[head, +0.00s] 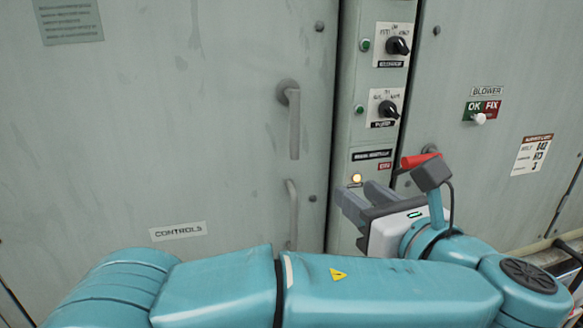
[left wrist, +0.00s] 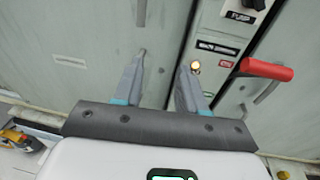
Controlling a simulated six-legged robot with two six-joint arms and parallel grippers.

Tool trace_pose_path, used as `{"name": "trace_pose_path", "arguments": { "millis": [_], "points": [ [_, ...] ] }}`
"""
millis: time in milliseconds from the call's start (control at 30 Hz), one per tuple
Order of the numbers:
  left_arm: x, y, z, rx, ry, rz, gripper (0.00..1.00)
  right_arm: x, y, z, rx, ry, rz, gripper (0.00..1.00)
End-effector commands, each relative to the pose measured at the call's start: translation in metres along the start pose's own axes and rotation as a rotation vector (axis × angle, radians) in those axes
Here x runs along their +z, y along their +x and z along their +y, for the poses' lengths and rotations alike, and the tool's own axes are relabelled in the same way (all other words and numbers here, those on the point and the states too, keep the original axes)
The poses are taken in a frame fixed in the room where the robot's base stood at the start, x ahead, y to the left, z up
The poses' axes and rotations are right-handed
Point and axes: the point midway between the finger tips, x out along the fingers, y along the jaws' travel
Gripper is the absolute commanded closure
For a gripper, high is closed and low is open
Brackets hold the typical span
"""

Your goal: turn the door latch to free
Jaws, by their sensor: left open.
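A grey lever latch (head: 293,122) hangs straight down from a round pivot on the door labelled CONTROLS. A red-gripped handle (head: 420,159) sticks out to the left from a round mount on the BLOWER door; it also shows in the left wrist view (left wrist: 266,69). Which of them is the task's latch, I cannot tell. My left gripper (head: 362,192) is open and empty in front of the narrow control strip, below and left of the red handle. In the left wrist view its fingers (left wrist: 160,75) stand apart, with the red handle to their right. My right gripper is not in view.
A fixed grey pull handle (head: 291,214) sits below the grey latch. The control strip has black knobs (head: 397,46) and a lit amber lamp (head: 356,178). My left arm crosses the lower view.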

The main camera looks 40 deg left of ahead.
Motion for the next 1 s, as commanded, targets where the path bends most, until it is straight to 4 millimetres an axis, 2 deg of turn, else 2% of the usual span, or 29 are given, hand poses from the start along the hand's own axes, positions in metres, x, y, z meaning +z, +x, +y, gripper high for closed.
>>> {"name": "trace_pose_path", "arguments": {
  "millis": [33, 100, 167, 267, 700, 900, 1000],
  "points": [
    [0.021, -0.007, 0.012, 0.021, -0.020, -0.036, 0.59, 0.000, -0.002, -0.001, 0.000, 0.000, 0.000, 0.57],
    [0.038, -0.012, 0.025, 0.051, -0.032, -0.072, 0.59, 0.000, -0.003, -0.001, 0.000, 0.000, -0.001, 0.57],
    [0.045, -0.012, 0.032, 0.065, -0.037, -0.085, 0.59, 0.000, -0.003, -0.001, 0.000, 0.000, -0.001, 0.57],
    [0.048, -0.002, 0.037, 0.073, -0.038, -0.091, 0.59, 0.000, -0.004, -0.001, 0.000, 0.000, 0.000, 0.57],
    [0.057, 0.099, 0.047, 0.077, -0.037, -0.088, 0.59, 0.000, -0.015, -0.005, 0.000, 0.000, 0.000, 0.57],
    [0.059, 0.134, 0.047, 0.075, -0.036, -0.088, 0.59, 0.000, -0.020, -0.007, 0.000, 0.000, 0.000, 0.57],
    [0.059, 0.143, 0.047, 0.074, -0.036, -0.089, 0.59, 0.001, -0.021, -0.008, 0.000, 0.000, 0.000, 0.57]
  ]
}}
